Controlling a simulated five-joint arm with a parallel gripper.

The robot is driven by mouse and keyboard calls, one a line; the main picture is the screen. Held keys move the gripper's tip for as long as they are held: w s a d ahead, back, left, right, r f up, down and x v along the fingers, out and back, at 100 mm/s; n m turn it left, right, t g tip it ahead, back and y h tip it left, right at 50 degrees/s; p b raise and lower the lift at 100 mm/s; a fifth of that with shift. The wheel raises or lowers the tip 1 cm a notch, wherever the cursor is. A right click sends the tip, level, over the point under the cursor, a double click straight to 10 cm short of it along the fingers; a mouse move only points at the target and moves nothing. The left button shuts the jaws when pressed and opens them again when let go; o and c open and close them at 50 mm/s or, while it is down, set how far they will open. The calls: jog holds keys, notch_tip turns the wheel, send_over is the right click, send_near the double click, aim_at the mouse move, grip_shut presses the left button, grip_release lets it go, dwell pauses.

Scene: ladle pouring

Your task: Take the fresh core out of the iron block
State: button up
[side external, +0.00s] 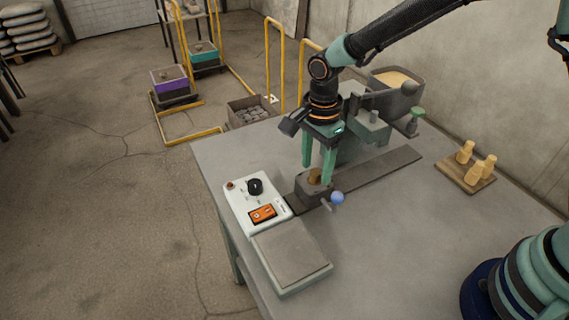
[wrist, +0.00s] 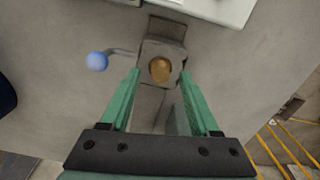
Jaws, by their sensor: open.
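The iron block (side external: 309,191) is a small dark grey block on the table, at the near end of a flat metal rail, with a blue ball handle (side external: 337,198) on its side. The fresh core (side external: 314,177) is tan and sits in the block's top opening. In the wrist view the core (wrist: 160,69) shows as a rounded tan top within the grey block (wrist: 149,49). My gripper (side external: 317,172) is open and points down over the block. In the wrist view its green fingers (wrist: 158,78) stand apart, one on each side of the core, with gaps visible.
A white control box (side external: 258,203) with a black knob and orange switch stands left of the block, with a grey plate (side external: 291,251) before it. A wooden board (side external: 465,178) with tan cores lies at the right. A sand hopper (side external: 396,82) and machine stand behind.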

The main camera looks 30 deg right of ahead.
jog(key=shift+f, duration=0.65)
grip_shut()
jog(key=shift+r, duration=0.1)
